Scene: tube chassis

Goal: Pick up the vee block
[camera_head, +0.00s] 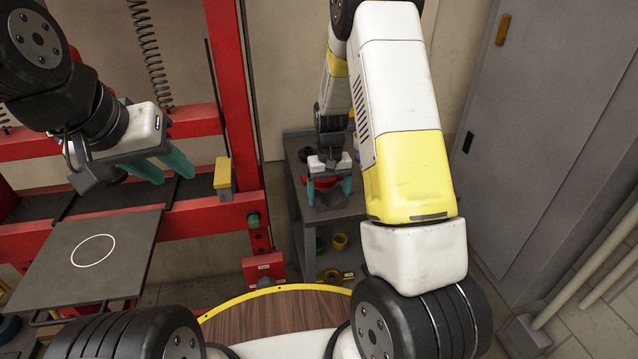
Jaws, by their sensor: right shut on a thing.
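My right gripper (329,194) reaches down over the grey cart at the back. Its teal fingers are shut on a small grey block (330,199), which looks like the vee block. The block is small in view and partly hidden by the fingers, so I cannot tell whether it touches the cart top. My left gripper (166,170) is over the red frame at the left, its teal fingers apart with nothing seen between them.
The grey cart (355,208) has a red item (319,183) by the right gripper and small yellow and green items on its lower shelf. The red frame (235,90) carries a yellow-topped block (224,174). A dark plate with a white circle (55,275) lies front left. A grey cabinet (560,90) stands right.

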